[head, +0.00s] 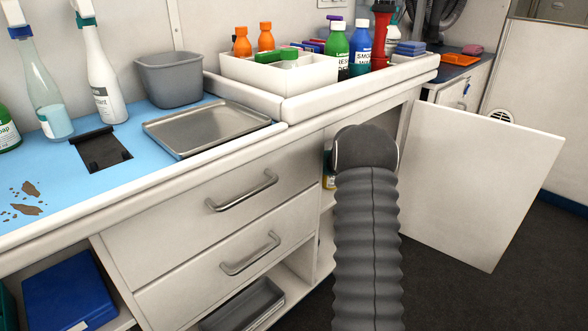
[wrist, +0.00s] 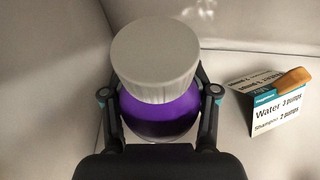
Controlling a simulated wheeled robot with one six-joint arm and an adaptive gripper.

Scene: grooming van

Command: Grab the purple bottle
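A purple bottle (wrist: 162,118) with a wide pale grey cap (wrist: 155,60) stands between the two fingers of my gripper (wrist: 160,85) in the wrist view. One finger is at each side of it, close to its body. I cannot tell whether the fingers touch the bottle or a narrow gap is left. In the head view my arm reaches into the cupboard under the counter, and both the gripper and the purple bottle are hidden there.
A folded card (wrist: 275,105) with a wooden clip stands right of the bottle, near pale walls. An open cupboard door (head: 480,185) is right of my arm. Drawers (head: 215,215) are at its left. The counter above holds a metal tray (head: 205,127) and a white caddy (head: 315,75).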

